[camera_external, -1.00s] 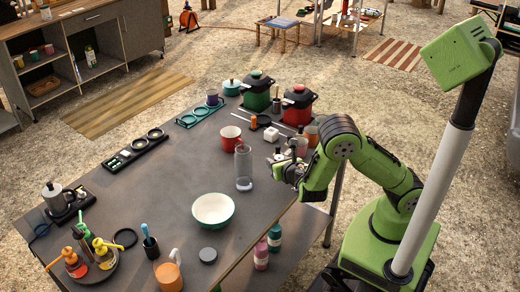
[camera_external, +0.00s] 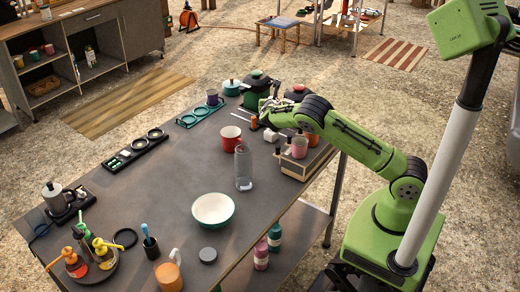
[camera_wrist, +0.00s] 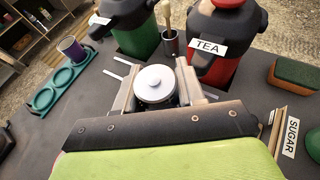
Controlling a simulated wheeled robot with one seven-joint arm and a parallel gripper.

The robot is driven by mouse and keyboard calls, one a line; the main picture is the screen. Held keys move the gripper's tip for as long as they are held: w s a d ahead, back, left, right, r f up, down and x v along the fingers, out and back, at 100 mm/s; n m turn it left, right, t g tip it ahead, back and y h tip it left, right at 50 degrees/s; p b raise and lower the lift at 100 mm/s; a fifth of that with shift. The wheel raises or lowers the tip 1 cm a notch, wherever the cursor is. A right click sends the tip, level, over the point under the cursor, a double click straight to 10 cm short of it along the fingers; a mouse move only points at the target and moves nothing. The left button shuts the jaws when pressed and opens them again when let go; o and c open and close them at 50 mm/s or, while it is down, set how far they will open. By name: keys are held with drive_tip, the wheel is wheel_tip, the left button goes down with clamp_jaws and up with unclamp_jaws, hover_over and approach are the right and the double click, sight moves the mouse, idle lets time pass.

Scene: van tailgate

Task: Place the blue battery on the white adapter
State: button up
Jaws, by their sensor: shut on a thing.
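My gripper (camera_external: 268,104) is near the far right of the table, in front of the lidded pots. In the wrist view my gripper (camera_wrist: 160,88) is shut on an upright round thing with a pale flat top and small central knob, which looks like the battery (camera_wrist: 154,82) seen end-on. Its side is hidden, so I cannot see blue. A small white block, probably the white adapter (camera_external: 270,135), stands on the table nearer the camera than my gripper, apart from it. I cannot make out the adapter in the wrist view.
A green pot (camera_wrist: 128,28) and a red pot labelled TEA (camera_wrist: 222,38) stand close beyond my gripper. A red mug (camera_external: 230,138), a clear glass jar (camera_external: 243,168) and a wooden box of cups (camera_external: 299,158) are nearby. The table's middle is mostly clear.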

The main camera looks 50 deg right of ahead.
wheel_tip(320, 180, down, 9)
drive_tip(key=shift+r+b, duration=0.1)
drive_tip(key=shift+b, duration=0.75)
drive_tip(key=shift+f, duration=0.2)
drive_tip(key=o, duration=1.1)
